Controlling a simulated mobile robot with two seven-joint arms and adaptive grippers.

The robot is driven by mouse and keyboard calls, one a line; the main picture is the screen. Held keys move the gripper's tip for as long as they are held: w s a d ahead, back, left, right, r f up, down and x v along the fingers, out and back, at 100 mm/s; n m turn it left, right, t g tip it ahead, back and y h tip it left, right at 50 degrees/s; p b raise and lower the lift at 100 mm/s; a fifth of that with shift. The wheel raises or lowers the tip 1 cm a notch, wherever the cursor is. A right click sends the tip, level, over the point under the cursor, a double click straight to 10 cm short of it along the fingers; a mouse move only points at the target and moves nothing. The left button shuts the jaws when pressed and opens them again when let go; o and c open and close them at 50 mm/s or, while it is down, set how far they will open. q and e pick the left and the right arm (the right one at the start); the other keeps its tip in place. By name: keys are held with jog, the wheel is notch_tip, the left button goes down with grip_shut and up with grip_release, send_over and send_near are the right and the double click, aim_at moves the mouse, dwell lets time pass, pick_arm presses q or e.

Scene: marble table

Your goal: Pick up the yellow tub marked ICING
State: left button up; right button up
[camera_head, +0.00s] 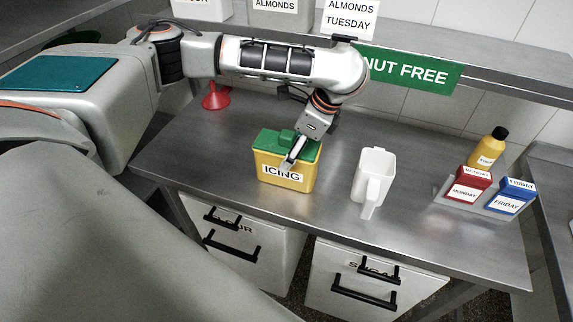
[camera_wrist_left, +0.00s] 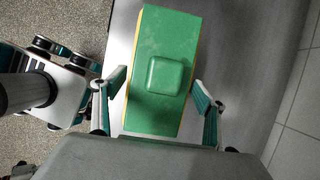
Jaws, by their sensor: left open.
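The yellow tub marked ICING (camera_head: 301,178) stands upright on the steel table. Its green lid (camera_head: 270,141) has a raised square knob, which shows from above in the left wrist view (camera_wrist_left: 166,75). My left gripper (camera_head: 293,158) reaches down over the tub from the far side and hides part of the lid. In the left wrist view my left gripper (camera_wrist_left: 157,82) is open, with one finger on each side of the lid and visible gaps to it. Whether the fingertips are below the lid's level is hard to tell. My right gripper is not in view.
A white scoop-like jug (camera_head: 374,178) stands to the tub's right. A grey tray (camera_head: 447,203) holds a red MONDAY box (camera_head: 469,186) and a blue FRIDAY box (camera_head: 513,195). A yellow bottle (camera_head: 488,152) is behind them. A red funnel (camera_head: 215,97) sits at back left. A shelf runs behind.

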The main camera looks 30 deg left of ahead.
pick_arm(q)
jog(key=shift+x, duration=2.15)
jog(key=shift+s, duration=0.1)
jog(key=shift+c, duration=0.5)
jog(key=c, duration=1.7)
jog(key=shift+r, duration=0.1)
